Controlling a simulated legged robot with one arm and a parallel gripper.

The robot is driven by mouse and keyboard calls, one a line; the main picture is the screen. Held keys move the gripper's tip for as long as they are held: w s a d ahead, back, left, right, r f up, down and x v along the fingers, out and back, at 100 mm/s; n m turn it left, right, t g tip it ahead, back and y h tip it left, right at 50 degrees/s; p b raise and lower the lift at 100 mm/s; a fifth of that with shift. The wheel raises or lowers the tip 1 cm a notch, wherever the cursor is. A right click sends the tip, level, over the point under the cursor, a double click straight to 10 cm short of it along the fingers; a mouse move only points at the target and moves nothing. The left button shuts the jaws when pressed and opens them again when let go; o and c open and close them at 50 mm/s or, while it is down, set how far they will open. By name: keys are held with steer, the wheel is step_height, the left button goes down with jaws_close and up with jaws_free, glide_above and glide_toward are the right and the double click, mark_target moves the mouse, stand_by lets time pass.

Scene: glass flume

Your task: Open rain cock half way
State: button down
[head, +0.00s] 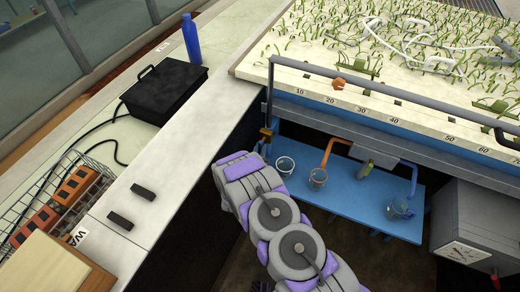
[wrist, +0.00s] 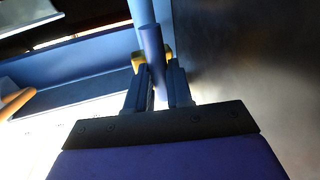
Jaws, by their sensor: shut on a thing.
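The rain cock (head: 267,132) is a small brass-coloured valve at the lower end of the grey upright pipe, left of the sand bed. In the wrist view its brass body (wrist: 138,62) shows behind my fingertips, on a pale blue pipe. A dark blue lever (wrist: 152,45) comes from it and runs between my two fingers. My gripper (wrist: 158,78) is shut on this lever. In the head view my gripper (head: 262,150) is small and partly hidden by my own wrist. I cannot tell the lever's exact angle.
The blue shelf (head: 345,207) right of my arm holds clear beakers (head: 318,178) under an orange pipe (head: 326,152) and a blue pipe. A grey box with a dial (head: 472,222) stands at the right.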

steer(key=shift+a+r, duration=0.1)
steer(key=shift+r, duration=0.1)
steer(key=n+p, duration=0.2)
steer(key=n, duration=0.1)
steer(key=n+p, duration=0.1)
steer(key=shift+r+g, duration=0.25)
steer(key=shift+g, duration=0.15)
steer(key=shift+s+d+r+n+g+p, duration=0.1)
steer(key=shift+n+g+p, duration=0.1)
steer(key=shift+n, duration=0.45)
steer(key=shift+w+d+r+n+g+p, duration=0.1)
steer(key=shift+n+p, duration=0.15)
steer(key=shift+n, duration=0.35)
steer(key=shift+s+d+n+g+p, duration=0.1)
steer(key=shift+n+p, duration=0.1)
steer(key=shift+n, duration=0.45)
steer(key=c, duration=1)
jaws_free()
steer(key=shift+c, duration=0.2)
steer(key=shift+a+f+h, duration=0.1)
steer(key=shift+h, duration=0.2)
steer(key=shift+f, duration=0.1)
